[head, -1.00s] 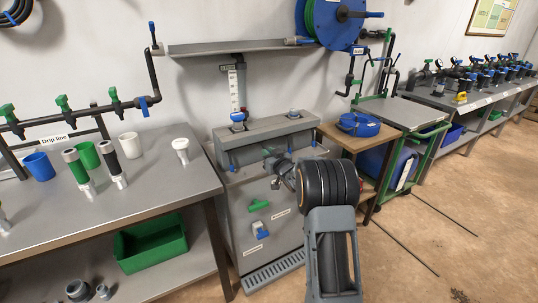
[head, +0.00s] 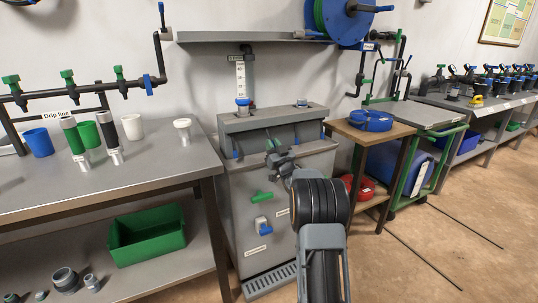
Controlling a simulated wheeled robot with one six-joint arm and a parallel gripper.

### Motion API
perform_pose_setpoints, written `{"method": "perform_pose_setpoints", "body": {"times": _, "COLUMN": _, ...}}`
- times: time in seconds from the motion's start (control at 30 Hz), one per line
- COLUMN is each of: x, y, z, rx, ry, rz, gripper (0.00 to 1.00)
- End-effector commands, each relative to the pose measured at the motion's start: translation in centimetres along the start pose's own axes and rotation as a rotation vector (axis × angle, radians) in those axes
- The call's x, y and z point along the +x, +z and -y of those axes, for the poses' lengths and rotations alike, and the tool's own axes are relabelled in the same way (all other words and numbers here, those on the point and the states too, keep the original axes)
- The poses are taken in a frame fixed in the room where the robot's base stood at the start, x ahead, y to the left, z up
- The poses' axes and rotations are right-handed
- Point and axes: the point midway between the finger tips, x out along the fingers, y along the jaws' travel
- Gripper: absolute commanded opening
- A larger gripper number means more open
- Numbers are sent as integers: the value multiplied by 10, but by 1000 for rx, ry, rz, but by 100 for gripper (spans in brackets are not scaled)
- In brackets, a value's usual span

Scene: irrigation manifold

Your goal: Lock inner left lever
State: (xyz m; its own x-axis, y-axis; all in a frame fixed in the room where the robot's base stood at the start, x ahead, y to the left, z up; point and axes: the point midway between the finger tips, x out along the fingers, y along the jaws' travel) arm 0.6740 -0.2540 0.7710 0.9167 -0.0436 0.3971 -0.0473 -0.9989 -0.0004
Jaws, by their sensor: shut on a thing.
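The grey manifold cabinet (head: 240,180) stands in the middle of the head view, with a recessed trough along its upper front. Small levers sit along the trough: a blue one (head: 237,152) at the left end, a green one (head: 269,144) further in, and a blue one (head: 321,131) at the right end. My gripper (head: 273,152) is at the green inner left lever, with its jaws shut on it. My wrist and arm hide the cabinet's right front and any inner right lever. The lever's exact angle is too small to tell.
The cabinet front carries a green handle (head: 262,195) and a blue valve (head: 261,223) below my gripper. A steel bench (head: 180,165) with cups stands close on the left. A wooden stand (head: 385,134) with a blue coil is on the right. Floor is open at lower right.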

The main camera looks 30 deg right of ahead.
Motion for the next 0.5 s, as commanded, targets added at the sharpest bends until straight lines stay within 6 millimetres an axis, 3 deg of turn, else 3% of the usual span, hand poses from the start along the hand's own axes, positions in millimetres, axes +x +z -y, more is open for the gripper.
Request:
{"method": "perform_pose_setpoints", "body": {"times": 0.37, "x": 2, "y": -1, "z": 1, "rx": -1, "ry": -1, "rz": -15, "gripper": 0}}
{"method": "perform_pose_setpoints", "body": {"times": 0.4, "x": 2, "y": -1, "z": 1, "rx": -1, "ry": -1, "rz": -15, "gripper": 22}}
{"method": "perform_pose_setpoints", "body": {"times": 0.5, "x": 1, "y": -1, "z": 2, "rx": -1, "ry": -1, "rz": -14, "gripper": 31}}
